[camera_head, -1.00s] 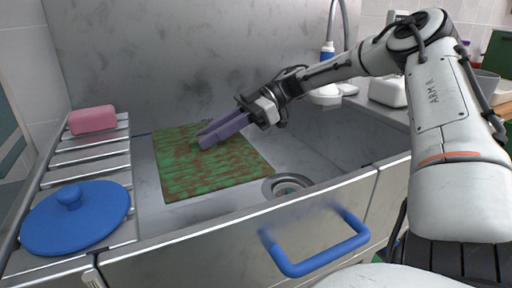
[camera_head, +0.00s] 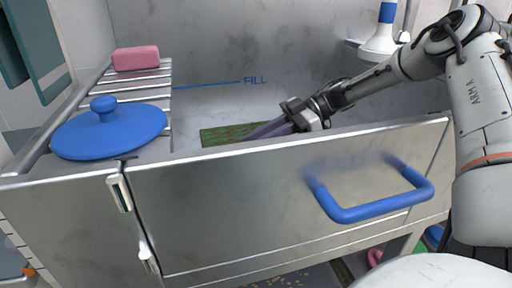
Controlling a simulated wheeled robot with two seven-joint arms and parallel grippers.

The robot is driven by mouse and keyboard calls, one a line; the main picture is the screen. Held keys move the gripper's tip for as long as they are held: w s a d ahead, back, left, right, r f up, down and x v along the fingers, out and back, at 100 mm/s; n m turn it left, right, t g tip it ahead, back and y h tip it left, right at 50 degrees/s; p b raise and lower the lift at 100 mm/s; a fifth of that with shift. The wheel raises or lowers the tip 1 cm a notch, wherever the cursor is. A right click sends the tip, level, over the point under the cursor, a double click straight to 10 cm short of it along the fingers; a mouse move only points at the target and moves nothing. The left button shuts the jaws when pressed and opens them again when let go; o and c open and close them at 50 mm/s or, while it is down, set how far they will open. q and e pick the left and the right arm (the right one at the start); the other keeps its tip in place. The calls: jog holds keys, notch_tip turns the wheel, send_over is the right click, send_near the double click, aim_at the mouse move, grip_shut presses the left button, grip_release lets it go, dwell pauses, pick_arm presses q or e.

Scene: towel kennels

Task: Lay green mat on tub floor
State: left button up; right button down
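The green mat (camera_head: 222,134) has brown patches and lies on the floor inside the metal tub (camera_head: 245,190). Only its far strip shows above the tub's front wall, which hides the rest. My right gripper (camera_head: 262,132) reaches in from the right with its purple fingers pointing left and down at the mat's visible strip. The front rim hides part of the fingers, so I cannot tell whether they touch or grip the mat. My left gripper is not in view.
A ribbed metal ledge on the left holds a blue lid (camera_head: 108,130) and a pink block (camera_head: 136,59). A blue handle (camera_head: 375,210) sticks out from the tub's front. A blue FILL line (camera_head: 212,85) marks the back wall. A white bottle (camera_head: 382,38) stands at the back right.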

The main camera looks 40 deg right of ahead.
jog(key=shift+f, duration=0.2)
jog(key=c, duration=1.6)
grip_release()
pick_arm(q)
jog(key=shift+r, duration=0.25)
